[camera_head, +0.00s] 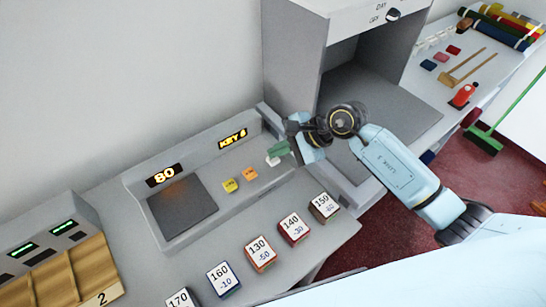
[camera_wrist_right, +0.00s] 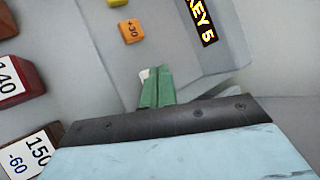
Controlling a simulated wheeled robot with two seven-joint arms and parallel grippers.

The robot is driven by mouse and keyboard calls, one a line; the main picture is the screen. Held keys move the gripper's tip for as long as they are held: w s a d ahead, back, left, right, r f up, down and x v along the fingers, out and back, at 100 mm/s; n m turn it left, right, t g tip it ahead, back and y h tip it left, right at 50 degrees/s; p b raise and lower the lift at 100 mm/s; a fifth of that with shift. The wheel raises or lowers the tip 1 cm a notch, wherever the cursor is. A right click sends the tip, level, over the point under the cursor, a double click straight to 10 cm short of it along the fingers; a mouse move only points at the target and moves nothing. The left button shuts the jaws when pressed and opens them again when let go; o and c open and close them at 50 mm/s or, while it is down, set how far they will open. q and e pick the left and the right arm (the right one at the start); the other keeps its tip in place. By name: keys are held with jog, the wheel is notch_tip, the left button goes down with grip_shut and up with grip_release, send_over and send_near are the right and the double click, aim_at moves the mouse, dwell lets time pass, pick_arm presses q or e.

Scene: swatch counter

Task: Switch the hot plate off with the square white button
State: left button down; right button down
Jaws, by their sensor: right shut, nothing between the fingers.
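The hot plate (camera_head: 182,207) is a dark square set in a grey console, with a faint orange glow. Its display (camera_head: 163,175) reads 80. The square white button (camera_head: 271,161) is at the right end of the button row. My right gripper (camera_head: 279,150) has green fingers, shut and empty, with tips right at this button. In the right wrist view the shut fingers (camera_wrist_right: 156,87) cover most of the white button (camera_wrist_right: 144,74); I cannot tell whether they touch it. My left gripper is not in view.
A yellow button (camera_head: 230,185) and an orange button (camera_head: 250,173) sit left of the white one. A lit KEY display (camera_head: 232,138) is on the panel behind. Several numbered blocks, such as the 140 block (camera_head: 293,227), line the counter front. A grey booth (camera_head: 295,60) stands to the right.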

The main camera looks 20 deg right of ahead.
aim_at(278, 159)
jog(key=shift+f+b, duration=0.45)
jog(key=shift+b, duration=0.05)
dwell(0.3)
jog(key=shift+r, duration=0.1)
jog(key=shift+r+p, duration=0.55)
jog(key=shift+r, duration=0.25)
jog(key=shift+r+p, duration=1.55)
jog(key=shift+r, duration=1.05)
jog(key=shift+s+f, duration=0.1)
jog(key=shift+f, duration=0.05)
